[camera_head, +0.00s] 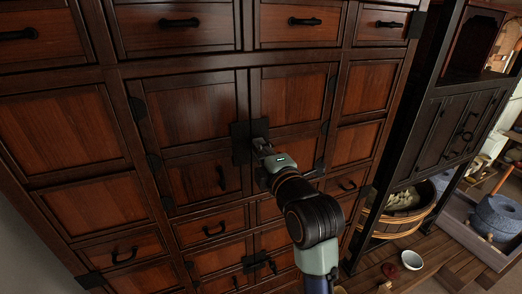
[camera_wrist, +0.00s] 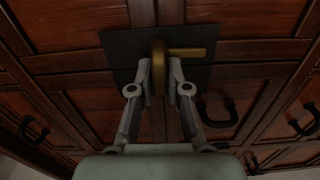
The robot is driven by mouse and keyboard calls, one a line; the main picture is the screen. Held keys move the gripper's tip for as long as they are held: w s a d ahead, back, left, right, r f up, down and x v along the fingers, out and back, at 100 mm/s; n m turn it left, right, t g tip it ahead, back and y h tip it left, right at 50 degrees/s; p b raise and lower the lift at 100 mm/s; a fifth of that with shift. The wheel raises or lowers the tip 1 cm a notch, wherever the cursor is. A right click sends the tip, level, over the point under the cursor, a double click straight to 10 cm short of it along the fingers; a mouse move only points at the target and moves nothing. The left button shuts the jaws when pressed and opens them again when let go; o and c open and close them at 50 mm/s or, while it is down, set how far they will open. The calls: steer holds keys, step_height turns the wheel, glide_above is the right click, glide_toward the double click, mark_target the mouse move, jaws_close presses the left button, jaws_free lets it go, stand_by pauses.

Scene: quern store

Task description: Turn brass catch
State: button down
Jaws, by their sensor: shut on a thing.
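The brass catch (camera_wrist: 188,52) is on a dark square plate (camera_wrist: 118,50) on the cabinet doors in the wrist view. It has a round part between my fingers and a bar reaching out to the right. In the head view the dark plate (camera_head: 240,132) shows at the seam of the two doors, and the catch is mostly hidden behind my gripper (camera_head: 261,145). In the wrist view my gripper (camera_wrist: 159,80) is shut on the round part of the catch, one finger on each side.
The red-brown wooden cabinet (camera_head: 65,130) fills most of the head view, with black handles such as the drawer pull (camera_head: 213,230). A dark shelf unit (camera_head: 445,125) stands at the right.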

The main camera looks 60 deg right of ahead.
steer(key=shift+n, duration=0.3)
steer(key=c, duration=1.2)
jaws_free()
steer(key=v, duration=1.2)
